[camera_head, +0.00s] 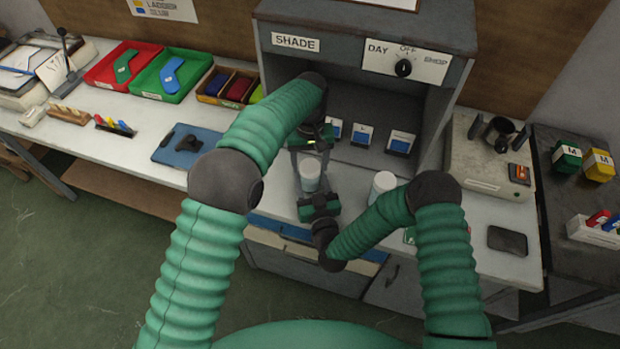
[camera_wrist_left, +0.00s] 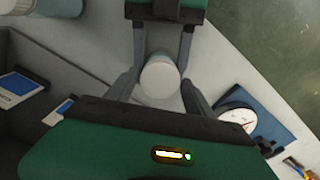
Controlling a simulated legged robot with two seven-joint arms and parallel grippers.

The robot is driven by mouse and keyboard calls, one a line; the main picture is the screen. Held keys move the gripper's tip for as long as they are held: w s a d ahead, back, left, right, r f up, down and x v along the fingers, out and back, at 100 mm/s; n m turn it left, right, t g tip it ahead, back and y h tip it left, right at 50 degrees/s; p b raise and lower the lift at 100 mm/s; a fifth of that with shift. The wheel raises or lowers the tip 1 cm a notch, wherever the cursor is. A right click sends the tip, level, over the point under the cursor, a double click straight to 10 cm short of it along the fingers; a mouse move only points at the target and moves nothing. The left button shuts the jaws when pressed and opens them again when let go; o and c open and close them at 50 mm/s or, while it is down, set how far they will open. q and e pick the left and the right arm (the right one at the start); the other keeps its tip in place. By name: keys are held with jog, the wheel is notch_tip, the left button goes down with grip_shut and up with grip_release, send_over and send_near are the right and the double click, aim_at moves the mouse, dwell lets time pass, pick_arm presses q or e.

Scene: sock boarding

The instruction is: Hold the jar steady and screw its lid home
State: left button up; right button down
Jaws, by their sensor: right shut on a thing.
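A small jar (camera_head: 310,184) with a white top stands upright on the bench in front of the grey cabinet. The round white lid (camera_wrist_left: 160,78) shows from above in the left wrist view, between the fingers of both grippers. My right gripper (camera_head: 313,192) is shut on the jar from the near side; its fingers flank it in the left wrist view (camera_wrist_left: 162,62). My left gripper (camera_head: 311,156) points down over the jar. Its fingers are spread either side of the lid, seemingly apart from it (camera_wrist_left: 160,88). How far the lid is seated cannot be told.
A second white-topped cylinder (camera_head: 383,183) stands close to the right. The cabinet (camera_head: 365,100) rises behind, with small cards inside. A dark pad (camera_head: 507,241) lies right.

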pick_arm(q)
jog(key=c, duration=1.2)
jog(key=shift+m, duration=0.8)
jog(key=o, duration=1.5)
jog(key=shift+r, duration=2.3)
notch_tip(320, 180, up, 4)
jog(key=shift+f+n, duration=0.25)
jog(key=shift+n, duration=0.55)
jog(key=shift+c, duration=0.2)
